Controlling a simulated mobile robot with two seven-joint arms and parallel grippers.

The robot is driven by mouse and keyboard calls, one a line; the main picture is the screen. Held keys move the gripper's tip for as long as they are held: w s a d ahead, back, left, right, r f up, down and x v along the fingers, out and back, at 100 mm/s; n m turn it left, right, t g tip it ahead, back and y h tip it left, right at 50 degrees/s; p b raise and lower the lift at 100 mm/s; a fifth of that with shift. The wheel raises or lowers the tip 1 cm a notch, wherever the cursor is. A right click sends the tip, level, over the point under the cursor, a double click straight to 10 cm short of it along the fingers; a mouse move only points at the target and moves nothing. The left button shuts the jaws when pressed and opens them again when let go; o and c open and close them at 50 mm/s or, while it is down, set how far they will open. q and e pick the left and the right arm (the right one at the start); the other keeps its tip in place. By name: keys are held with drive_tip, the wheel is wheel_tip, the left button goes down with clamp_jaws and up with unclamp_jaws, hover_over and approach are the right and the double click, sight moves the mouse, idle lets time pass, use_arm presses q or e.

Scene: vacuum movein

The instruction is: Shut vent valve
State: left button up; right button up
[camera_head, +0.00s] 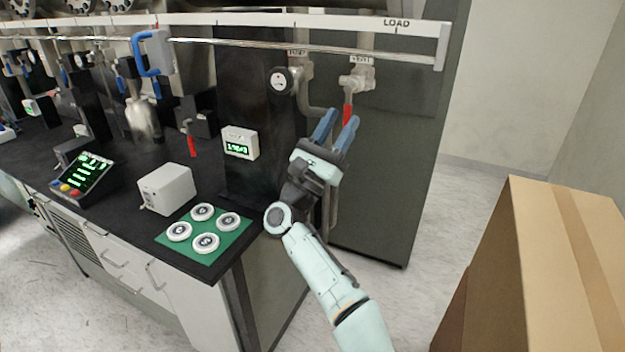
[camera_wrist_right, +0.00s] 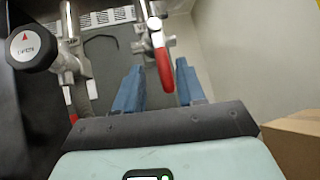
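The vent valve (camera_head: 358,80) is a metal body on a pipe at the dark cabinet, under a small label. Its red lever (camera_head: 348,112) hangs down from it. In the right wrist view the valve body (camera_wrist_right: 150,38) is at top centre, with the red lever (camera_wrist_right: 164,72) pointing down. My right gripper (camera_head: 339,122) has blue fingers spread open just below the valve. In the wrist view the lever appears between the open fingertips (camera_wrist_right: 160,74), with gaps on both sides. I cannot tell how deep it sits between them. My left gripper is out of view.
A round black knob with a white face (camera_head: 281,81) is left of the valve. A white display box (camera_head: 240,144) and a green mat (camera_head: 232,238) with white discs are on the black bench. A cardboard box (camera_head: 545,270) stands at right. Open floor lies beyond the cabinet.

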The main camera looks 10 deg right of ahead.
use_arm(q)
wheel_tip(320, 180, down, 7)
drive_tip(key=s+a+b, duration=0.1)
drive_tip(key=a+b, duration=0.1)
drive_tip(key=b, duration=0.2)
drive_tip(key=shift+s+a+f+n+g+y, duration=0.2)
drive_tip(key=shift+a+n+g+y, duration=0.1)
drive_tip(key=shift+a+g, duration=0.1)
use_arm(e)
drive_tip(key=v, duration=1.1)
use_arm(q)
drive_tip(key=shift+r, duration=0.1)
use_arm(e)
drive_tip(key=shift+a, duration=0.1)
